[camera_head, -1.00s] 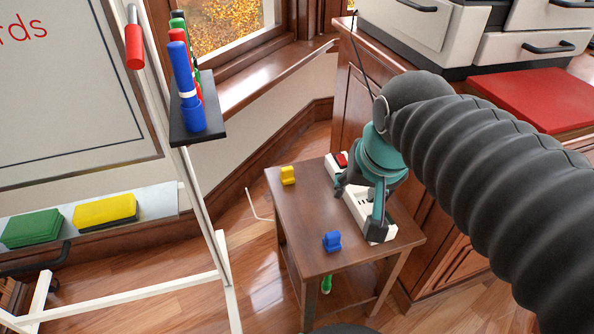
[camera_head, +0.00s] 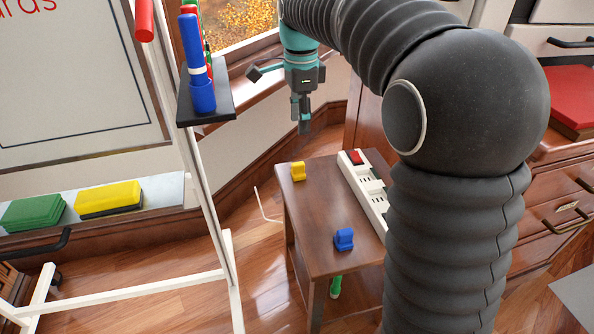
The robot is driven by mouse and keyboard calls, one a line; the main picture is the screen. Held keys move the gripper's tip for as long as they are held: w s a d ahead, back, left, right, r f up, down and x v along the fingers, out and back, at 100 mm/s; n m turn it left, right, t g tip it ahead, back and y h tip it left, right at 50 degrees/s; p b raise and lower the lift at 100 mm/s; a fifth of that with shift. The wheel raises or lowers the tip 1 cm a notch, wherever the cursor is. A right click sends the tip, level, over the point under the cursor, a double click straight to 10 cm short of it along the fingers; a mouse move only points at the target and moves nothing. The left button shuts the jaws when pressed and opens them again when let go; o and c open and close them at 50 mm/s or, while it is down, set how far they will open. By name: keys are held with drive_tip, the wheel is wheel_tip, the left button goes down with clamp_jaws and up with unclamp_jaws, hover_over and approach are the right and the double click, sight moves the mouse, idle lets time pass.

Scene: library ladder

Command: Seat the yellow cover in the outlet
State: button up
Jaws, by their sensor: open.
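The small yellow cover (camera_head: 298,171) stands on the far left part of the small brown table's top, apart from everything else. The white power strip (camera_head: 364,185) with its outlets and a red switch (camera_head: 356,157) lies along the table's right side. My arm hides the strip's near right part. I see no cover in the visible outlets. My gripper (camera_head: 285,101) is open and empty. It hangs in the air above and beyond the yellow cover, near the window sill, touching nothing that I can see.
A blue cover (camera_head: 344,239) stands near the front of the table (camera_head: 318,215). A green object (camera_head: 336,287) shows below the tabletop. A whiteboard stand (camera_head: 226,262) with a marker holder (camera_head: 212,105) is close on the left. Wooden cabinets (camera_head: 555,200) stand on the right.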

sight(298, 164)
wheel_tip(298, 164, down, 8)
drive_tip(key=shift+f+b, duration=0.25)
drive_tip(key=shift+b, duration=0.6)
drive_tip(key=shift+w+a+f+b, duration=0.15)
drive_tip(key=shift+f+b, duration=0.55)
drive_tip(key=shift+f, duration=1.9)
clamp_jaws()
